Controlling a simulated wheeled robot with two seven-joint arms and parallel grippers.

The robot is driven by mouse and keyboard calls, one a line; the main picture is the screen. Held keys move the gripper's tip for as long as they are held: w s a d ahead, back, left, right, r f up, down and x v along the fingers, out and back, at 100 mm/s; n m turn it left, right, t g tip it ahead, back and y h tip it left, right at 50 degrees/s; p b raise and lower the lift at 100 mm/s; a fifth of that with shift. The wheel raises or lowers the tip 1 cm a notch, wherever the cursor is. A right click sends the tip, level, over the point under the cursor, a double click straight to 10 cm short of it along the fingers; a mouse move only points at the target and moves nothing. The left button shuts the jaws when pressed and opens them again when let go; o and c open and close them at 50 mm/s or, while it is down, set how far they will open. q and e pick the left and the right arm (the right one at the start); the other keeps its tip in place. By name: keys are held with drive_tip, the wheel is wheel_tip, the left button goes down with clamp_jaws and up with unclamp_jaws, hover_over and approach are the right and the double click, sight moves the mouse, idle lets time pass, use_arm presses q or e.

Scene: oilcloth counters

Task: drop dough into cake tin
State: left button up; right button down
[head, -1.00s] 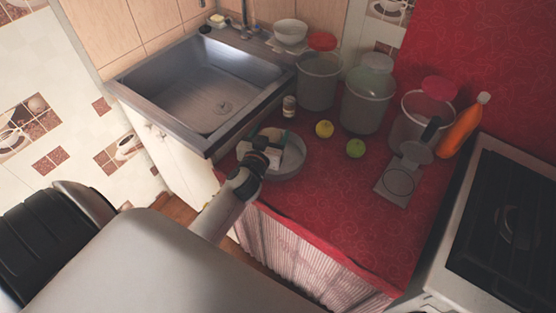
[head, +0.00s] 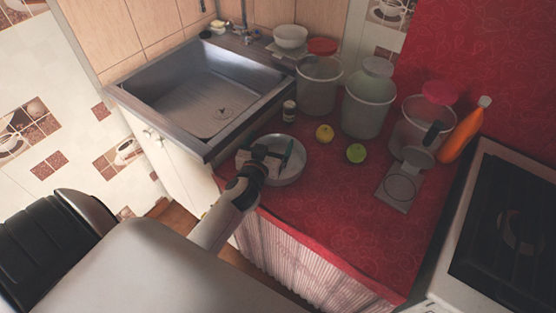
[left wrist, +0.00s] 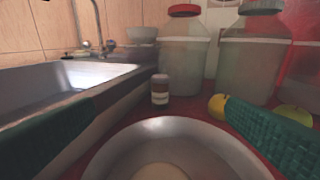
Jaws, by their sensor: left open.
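The cake tin (head: 292,176) is a round grey metal pan on the red counter, near its front left corner by the sink. Its rim and inner wall (left wrist: 215,150) fill the lower part of the left wrist view. A pale, rounded lump, which looks like the dough (left wrist: 160,172), shows low in the tin, cut off by the picture's bottom edge. My left gripper (head: 271,152) is over the tin's left part, with its green-padded fingers wide apart and nothing between them. The dough cannot be made out in the head view. My right gripper is out of view.
A small jar (head: 289,110) stands behind the tin. A yellow fruit (head: 324,132) and a green fruit (head: 356,152) lie to its right. Tall canisters (head: 368,104) line the back. The sink (head: 205,95) is left, a grey scale-like device (head: 400,185) right. The front counter is clear.

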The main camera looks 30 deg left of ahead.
use_arm(q)
drive_tip(key=b+v, duration=0.1)
drive_tip(key=v, duration=1)
drive_tip(key=shift+s, duration=0.15)
